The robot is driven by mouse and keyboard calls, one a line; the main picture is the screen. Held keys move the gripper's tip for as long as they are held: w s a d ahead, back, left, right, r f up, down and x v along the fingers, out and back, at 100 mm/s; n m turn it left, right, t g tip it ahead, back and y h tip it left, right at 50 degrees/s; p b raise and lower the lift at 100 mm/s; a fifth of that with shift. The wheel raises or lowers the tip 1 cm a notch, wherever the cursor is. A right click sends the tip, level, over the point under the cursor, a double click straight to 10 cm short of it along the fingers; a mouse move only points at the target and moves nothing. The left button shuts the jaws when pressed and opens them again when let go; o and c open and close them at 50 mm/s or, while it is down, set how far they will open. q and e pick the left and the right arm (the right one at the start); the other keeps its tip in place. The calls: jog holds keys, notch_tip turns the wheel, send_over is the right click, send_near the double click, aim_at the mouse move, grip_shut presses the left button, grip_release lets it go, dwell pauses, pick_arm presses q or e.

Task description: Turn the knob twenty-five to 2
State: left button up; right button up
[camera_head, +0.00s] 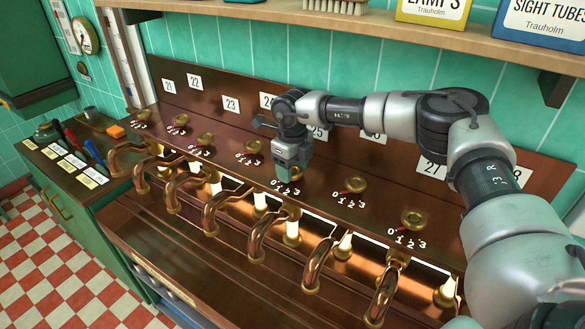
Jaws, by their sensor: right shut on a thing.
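The number plate 25 (318,132) is on the sloped brown panel, partly covered by my right arm. The knob below it is hidden in the jaws of my right gripper (290,172), which points down at the panel and is shut on it. Its white scale 0 1 2 3 (285,187) shows just below the gripper. Which number the knob points to cannot be seen. My left gripper is out of view.
Brass knob 24 (253,147) is to the left and another brass knob (354,185) to the right. Several copper pipes (218,208) bend out below the panel. A wooden shelf (400,35) with boxes runs above my right arm.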

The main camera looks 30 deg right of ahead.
aim_at(293, 169)
jog(key=n+b, duration=0.2)
jog(key=n, duration=0.3)
jog(key=shift+n+b, duration=0.3)
jog(key=shift+n, duration=0.1)
jog(key=n+b, duration=0.1)
jog(key=n, duration=0.4)
jog(key=shift+b, duration=0.35)
jog(key=shift+r, duration=0.1)
jog(key=o, duration=0.9)
notch_tip(293, 169, up, 11)
jog(key=b, duration=0.2)
jog(key=shift+b, duration=0.35)
